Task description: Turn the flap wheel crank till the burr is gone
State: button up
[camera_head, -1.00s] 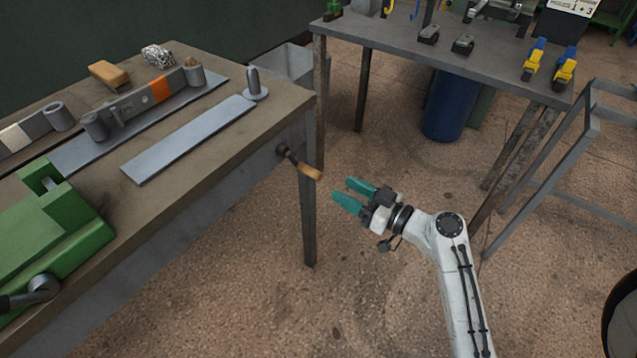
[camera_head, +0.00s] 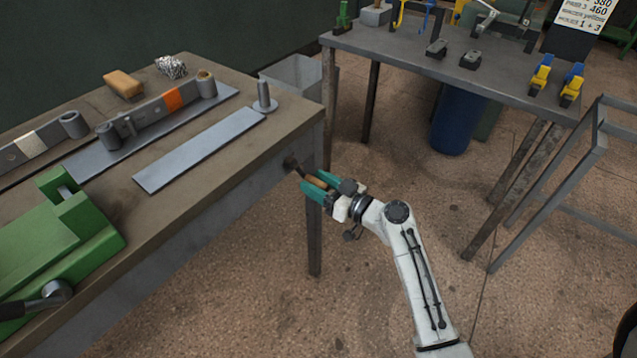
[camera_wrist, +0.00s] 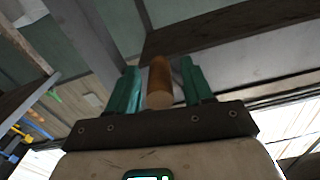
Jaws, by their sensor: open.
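The crank's wooden handle (camera_head: 315,181) sticks out from the front side of the workbench, on a dark crank arm (camera_head: 293,165). My gripper (camera_head: 314,183) is at the handle, its two teal fingers open on either side of it. In the wrist view the brown handle (camera_wrist: 159,82) stands between the fingers (camera_wrist: 160,88), with a narrow gap visible on the right; contact on the left cannot be told. I cannot make out the flap wheel or a burr.
A second table (camera_head: 400,48) stands behind.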

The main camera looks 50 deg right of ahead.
grip_shut()
dwell(0.3)
dwell(0.3)
